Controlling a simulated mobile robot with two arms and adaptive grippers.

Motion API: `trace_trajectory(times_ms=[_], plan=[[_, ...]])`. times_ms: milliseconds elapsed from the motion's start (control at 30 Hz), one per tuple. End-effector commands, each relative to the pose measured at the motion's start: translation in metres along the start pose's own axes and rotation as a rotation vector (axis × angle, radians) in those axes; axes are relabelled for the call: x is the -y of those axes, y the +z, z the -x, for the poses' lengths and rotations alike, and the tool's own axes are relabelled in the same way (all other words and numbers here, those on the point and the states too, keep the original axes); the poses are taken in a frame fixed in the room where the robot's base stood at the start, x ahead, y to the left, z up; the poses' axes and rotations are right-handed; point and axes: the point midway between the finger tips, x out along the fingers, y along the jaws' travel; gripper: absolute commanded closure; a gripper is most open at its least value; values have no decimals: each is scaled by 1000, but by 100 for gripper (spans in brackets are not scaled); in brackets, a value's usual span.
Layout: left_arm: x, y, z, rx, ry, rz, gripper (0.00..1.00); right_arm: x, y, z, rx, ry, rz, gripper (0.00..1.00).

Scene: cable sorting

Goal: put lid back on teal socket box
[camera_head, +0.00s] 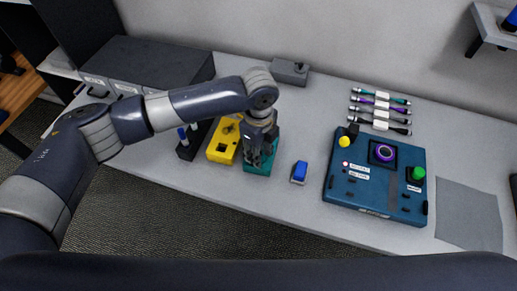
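The teal socket box (258,169) stands on the table, just right of the yellow box. My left gripper (257,156) points down right over it and hides most of its top. I cannot tell whether the fingers touch the box or hold anything, nor whether they are open or shut. The lid cannot be made out; it may be hidden by the gripper. My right gripper is not in view.
A yellow box (221,152) stands close at the left. A small blue object (299,171) and a large dark blue panel (374,193) with buttons are to the right. Several cables (380,113) lie behind the panel. A grey mat (468,215) lies at far right.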

Motion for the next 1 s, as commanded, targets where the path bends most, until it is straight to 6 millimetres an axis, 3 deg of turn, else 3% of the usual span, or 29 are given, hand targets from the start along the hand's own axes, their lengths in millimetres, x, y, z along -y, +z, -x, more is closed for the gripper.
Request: trace_trajectory(times_ms=[333, 367, 400, 467, 700, 800, 1000], plan=[[0, 0, 0, 0, 0, 0, 81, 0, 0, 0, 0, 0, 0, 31], [0, 0, 0, 0, 0, 0, 65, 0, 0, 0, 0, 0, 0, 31], [0, 0, 0, 0, 0, 0, 56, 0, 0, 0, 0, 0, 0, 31], [0, 0, 0, 0, 0, 0, 46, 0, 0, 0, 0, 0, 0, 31], [0, 0, 0, 0, 0, 0, 46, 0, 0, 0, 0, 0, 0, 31], [0, 0, 0, 0, 0, 0, 28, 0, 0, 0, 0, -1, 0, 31], [0, 0, 0, 0, 0, 0, 26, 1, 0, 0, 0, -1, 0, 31]])
